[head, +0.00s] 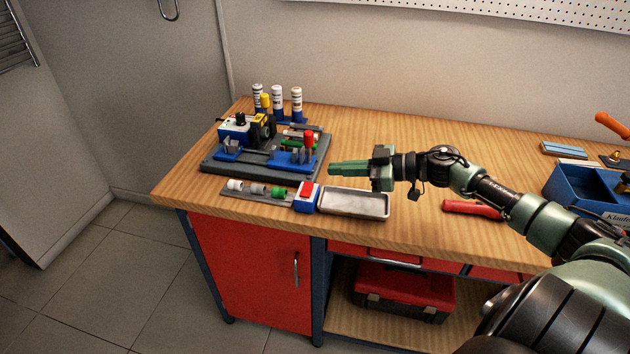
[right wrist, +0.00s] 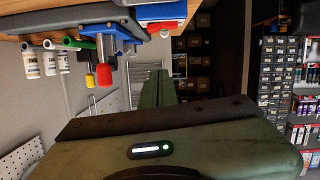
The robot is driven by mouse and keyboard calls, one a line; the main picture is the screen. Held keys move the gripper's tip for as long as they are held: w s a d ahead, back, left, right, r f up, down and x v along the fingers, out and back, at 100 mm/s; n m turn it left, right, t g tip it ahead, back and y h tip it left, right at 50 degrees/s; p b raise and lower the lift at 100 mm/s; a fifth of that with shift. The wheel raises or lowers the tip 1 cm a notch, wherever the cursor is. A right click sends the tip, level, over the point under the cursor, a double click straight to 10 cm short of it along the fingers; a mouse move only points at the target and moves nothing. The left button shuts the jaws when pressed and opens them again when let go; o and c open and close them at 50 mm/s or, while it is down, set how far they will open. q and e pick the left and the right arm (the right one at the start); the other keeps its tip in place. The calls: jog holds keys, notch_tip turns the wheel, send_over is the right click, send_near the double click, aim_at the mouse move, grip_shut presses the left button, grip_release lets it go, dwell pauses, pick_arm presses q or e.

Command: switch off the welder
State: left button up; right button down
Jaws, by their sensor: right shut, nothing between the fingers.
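The welder (head: 262,150) is a bench machine on a dark grey base, with blue clamps, a black and yellow middle part and red and yellow knobs. A small blue and white box with a red switch-like top (head: 306,190) stands in front of it on the bench; I cannot tell the switch's position. My right gripper (head: 332,170) is shut and empty, pointing left, above the bench just right of the welder's base and behind the red-topped box. In the right wrist view the welder's blue clamp parts (right wrist: 122,32) show at the top, beyond my fingers. My left gripper is not in view.
A grey metal tray (head: 354,204) lies right of the red-topped box, and a strip with pipe fittings (head: 257,191) lies left of it. Several white bottles (head: 277,97) stand behind the welder. A red-handled tool (head: 472,209) and a blue toolbox (head: 577,188) are to the right.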

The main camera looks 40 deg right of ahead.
jog(key=p, duration=0.1)
send_over(315, 190)
jog(key=shift+s+a+f, duration=0.15)
jog(key=shift+a+f, duration=0.15)
jog(key=shift+f, duration=0.25)
notch_tip(315, 190, down, 3)
jog(key=shift+d+r, duration=0.1)
jog(key=shift+d+f, duration=0.15)
jog(key=shift+f, duration=0.65)
